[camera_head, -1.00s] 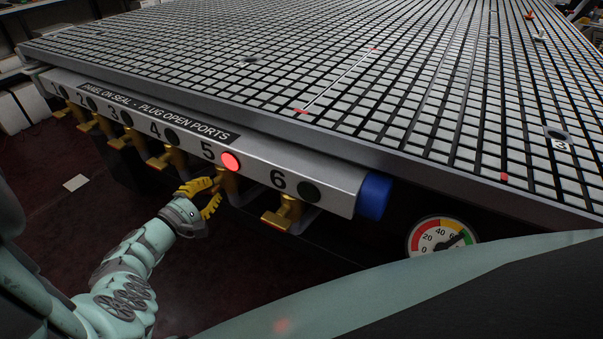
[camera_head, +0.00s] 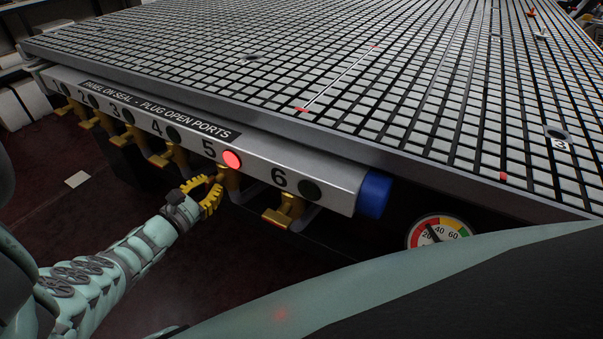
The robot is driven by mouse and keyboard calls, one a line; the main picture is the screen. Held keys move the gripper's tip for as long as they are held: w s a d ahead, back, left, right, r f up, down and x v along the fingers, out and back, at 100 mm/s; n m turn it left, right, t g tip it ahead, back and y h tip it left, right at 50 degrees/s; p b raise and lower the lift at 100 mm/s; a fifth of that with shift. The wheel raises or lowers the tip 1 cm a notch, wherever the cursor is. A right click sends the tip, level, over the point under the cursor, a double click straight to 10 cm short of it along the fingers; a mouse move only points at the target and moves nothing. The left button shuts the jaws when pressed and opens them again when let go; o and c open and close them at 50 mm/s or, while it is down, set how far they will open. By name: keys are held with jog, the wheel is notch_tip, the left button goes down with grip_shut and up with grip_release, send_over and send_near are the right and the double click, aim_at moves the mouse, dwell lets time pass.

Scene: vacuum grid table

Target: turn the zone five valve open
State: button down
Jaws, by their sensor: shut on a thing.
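The zone five valve (camera_head: 231,184) is a brass valve hanging under the front rail, below the number 5 and a lit red lamp (camera_head: 232,159). My yellow gripper (camera_head: 212,190) is at the left side of this valve, shut on its handle. The fingers hide most of the handle, so its exact angle is hard to tell. My arm reaches in from the lower left.
Brass valve six (camera_head: 285,211) is close on the right, valve four (camera_head: 176,157) on the left. Their lamps are dark. A blue end cap (camera_head: 374,194) ends the rail (camera_head: 325,178). The pressure gauge (camera_head: 438,232) reads low, between 20 and 40. The grid table (camera_head: 300,70) overhangs behind.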

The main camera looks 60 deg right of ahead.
jog(key=shift+w+a+f+n, duration=0.1)
jog(key=shift+f+n, duration=0.1)
jog(key=shift+n, duration=1)
jog(key=c, duration=1)
grip_release()
jog(key=shift+r, duration=0.1)
jog(key=a, duration=0.8)
jog(key=s+a, duration=0.1)
jog(key=a, duration=0.2)
jog(key=shift+a, duration=0.4)
